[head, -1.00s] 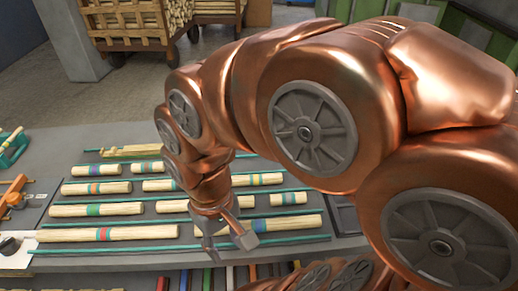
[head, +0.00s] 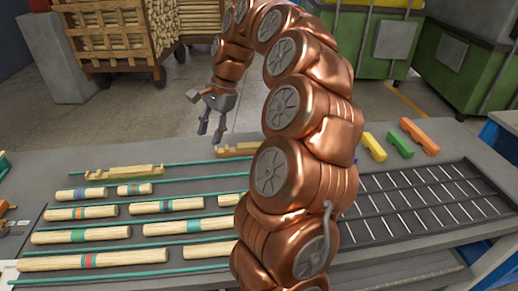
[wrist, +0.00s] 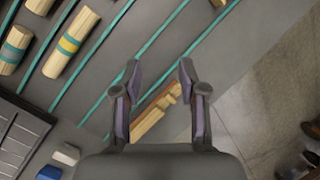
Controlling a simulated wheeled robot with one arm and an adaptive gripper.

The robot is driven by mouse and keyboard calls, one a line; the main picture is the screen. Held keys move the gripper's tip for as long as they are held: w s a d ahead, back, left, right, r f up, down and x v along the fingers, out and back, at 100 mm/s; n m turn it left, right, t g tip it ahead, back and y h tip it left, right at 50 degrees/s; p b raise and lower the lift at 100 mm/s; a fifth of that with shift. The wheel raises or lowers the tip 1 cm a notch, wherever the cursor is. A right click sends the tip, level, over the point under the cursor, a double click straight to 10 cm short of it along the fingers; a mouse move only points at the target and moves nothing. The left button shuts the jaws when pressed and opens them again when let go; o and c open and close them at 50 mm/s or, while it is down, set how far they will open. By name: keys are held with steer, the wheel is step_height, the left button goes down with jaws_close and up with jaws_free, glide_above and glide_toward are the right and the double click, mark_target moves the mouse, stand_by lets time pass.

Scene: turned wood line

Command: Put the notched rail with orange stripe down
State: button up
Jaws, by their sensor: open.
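A pale notched rail (head: 237,149) lies at the back edge of the bench, just right of my gripper (head: 211,131) in the head view. My gripper is open and empty, apart from the rail and above the bench.
Striped turned pieces (head: 80,235) lie in rows between green strips on the bench (head: 190,276). A dark slotted rack (head: 425,200) is at the right. Yellow, green and orange blocks (head: 400,144) stand behind it. A wooden cart (head: 115,40) stands beyond.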

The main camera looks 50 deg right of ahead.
steer(key=s+d+f+m+t, duration=0.1)
steer(key=d+f+m, duration=0.15)
steer(key=d, duration=0.35)
steer(key=d+f+m, duration=0.1)
steer(key=d+m, duration=0.2)
steer(key=d, duration=0.4)
steer(key=m, duration=0.4)
glide_toward(260, 144)
steer(key=shift+w+a+f, duration=0.1)
steer(key=shift+a+f, duration=0.5)
steer(key=shift+d+p+x, duration=0.15)
steer(key=shift+p+x, duration=0.15)
steer(key=shift+x, duration=1.65)
steer(key=shift+d+p+x, duration=0.15)
steer(key=shift+p+x, duration=0.15)
steer(key=shift+x, duration=1.6)
steer(key=shift+f, duration=0.1)
steer(key=shift+c, duration=0.3)
jaws_close()
